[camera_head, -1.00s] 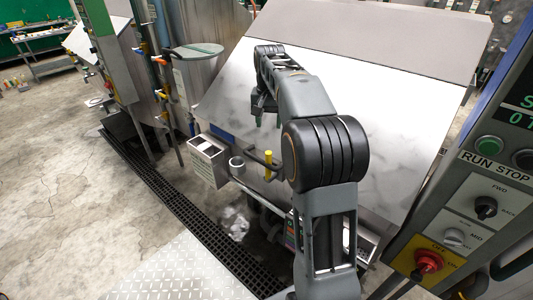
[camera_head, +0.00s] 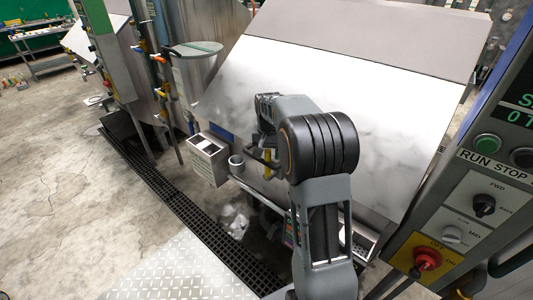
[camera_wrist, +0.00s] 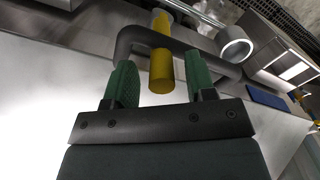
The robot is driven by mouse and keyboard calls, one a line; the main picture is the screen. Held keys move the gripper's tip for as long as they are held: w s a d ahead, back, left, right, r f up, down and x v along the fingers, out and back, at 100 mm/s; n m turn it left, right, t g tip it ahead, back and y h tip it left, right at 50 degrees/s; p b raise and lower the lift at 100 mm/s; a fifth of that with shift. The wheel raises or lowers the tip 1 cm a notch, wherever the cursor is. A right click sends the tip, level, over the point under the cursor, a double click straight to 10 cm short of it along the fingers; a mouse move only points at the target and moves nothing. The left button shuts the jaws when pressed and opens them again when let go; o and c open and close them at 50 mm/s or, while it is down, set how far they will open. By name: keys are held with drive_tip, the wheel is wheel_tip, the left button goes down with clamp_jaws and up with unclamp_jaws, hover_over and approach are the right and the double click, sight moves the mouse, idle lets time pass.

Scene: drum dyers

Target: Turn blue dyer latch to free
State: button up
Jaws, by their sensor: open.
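The latch has a yellow grip (camera_wrist: 161,68), which shows between my gripper's two green fingers in the wrist view. In the head view the yellow grip (camera_head: 267,164) is partly hidden by my arm. A dark bent bar (camera_wrist: 125,42) runs beside the grip. My gripper (camera_wrist: 158,60) is open, with one finger on each side of the grip and a visible gap to each. I cannot tell how deep the grip sits between them. The dyer (camera_head: 330,95) has a large pale sloped front and a blue plate (camera_head: 222,132) near its lower left.
A grey box (camera_head: 207,160) and a round cup-like part (camera_head: 236,164) stand left of the latch. The control panel (camera_head: 470,200) with knobs stands at the right. A floor grating (camera_head: 175,200) runs below the dyer.

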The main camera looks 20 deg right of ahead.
drive_tip(key=shift+f, duration=0.1)
drive_tip(key=shift+c, duration=0.3)
clamp_jaws()
